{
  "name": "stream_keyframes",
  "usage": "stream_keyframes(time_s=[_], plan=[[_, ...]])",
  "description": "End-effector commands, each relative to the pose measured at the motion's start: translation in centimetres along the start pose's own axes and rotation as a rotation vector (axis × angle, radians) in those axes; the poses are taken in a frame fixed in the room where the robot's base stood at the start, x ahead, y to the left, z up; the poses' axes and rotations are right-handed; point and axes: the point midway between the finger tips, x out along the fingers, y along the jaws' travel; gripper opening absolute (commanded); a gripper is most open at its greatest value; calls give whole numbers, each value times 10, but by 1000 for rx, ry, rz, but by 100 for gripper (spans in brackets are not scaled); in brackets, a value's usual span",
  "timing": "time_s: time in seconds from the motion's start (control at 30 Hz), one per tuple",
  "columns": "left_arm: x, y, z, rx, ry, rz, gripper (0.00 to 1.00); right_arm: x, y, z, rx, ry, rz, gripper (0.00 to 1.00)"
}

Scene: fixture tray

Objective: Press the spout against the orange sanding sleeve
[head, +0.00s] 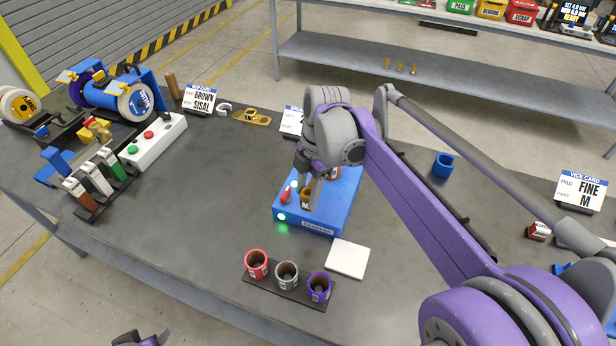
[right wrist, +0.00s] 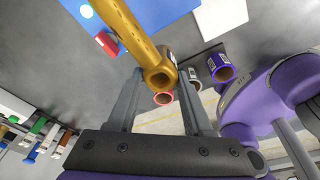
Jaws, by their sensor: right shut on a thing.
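My right gripper (head: 308,187) is over the blue station (head: 293,222) and is shut on a gold, tube-shaped spout. The spout (right wrist: 145,50) shows in the right wrist view between the two fingers (right wrist: 162,105), its open round end towards the camera. An orange-brown sleeve marked M (head: 306,199) shows at the blue station, partly hidden by my right fingers. Whether the spout touches the sleeve cannot be told. My left gripper (head: 140,340) only just shows at the bottom edge, and its jaws cannot be made out.
A dark rack holds red (head: 256,264), grey (head: 287,275) and purple (head: 319,288) sleeves in front of the station. A white pad (head: 347,258) lies beside them. A red-and-green button box (head: 155,142) and a blue machine (head: 118,95) stand left. The table between is clear.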

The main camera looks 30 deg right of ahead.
Motion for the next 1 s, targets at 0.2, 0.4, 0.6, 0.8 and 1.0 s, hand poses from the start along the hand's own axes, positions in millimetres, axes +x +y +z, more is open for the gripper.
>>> stream_keyframes(time_s=[0.2, 0.4, 0.6, 0.8, 1.0], plan=[[4, 0, 6, 0, -5, 0, 50, 7, 0, 2, 0, -1, -1, 0], [12, 0, 17, 0, -17, 0, 50, 22, 2, 8, 0, 0, -2, 0], [24, 0, 32, 0, -30, 0, 50, 44, 4, 16, 0, 0, -2, 0], [35, 0, 45, 0, -42, 0, 50, 64, 8, 24, 1, 0, -2, 0], [39, 0, 50, 0, -45, 0, 50, 73, 11, 29, 1, -1, 0, 0]])
